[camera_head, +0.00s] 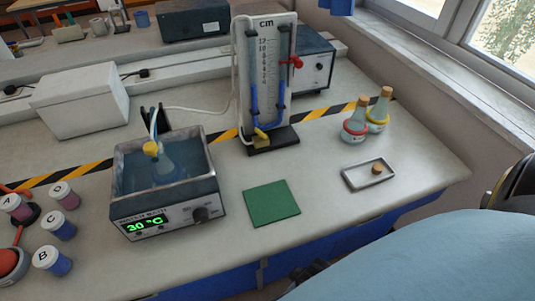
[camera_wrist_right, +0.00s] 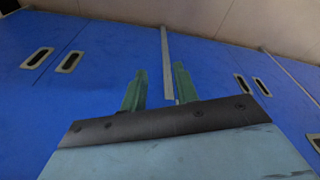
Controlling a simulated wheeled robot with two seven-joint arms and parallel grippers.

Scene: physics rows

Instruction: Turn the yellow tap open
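The manometer board (camera_head: 266,75), marked "cm", stands upright on a dark base at the back of the bench. A small yellow part (camera_head: 261,134), which looks like the yellow tap, sits low at the front of its tubing. A red tap (camera_head: 297,62) sticks out at the board's right side. I cannot tell how the yellow tap is turned. My right gripper (camera_wrist_right: 160,85) shows two green fingers apart with nothing between them, in front of blue cupboard fronts (camera_wrist_right: 100,60), away from the tap. My left gripper is not in view.
A water bath (camera_head: 165,185) holding a yellow-stoppered flask (camera_head: 165,160) stands left of the board. Lidded pots (camera_head: 58,225) stand far left. Bench is clear around the mat.

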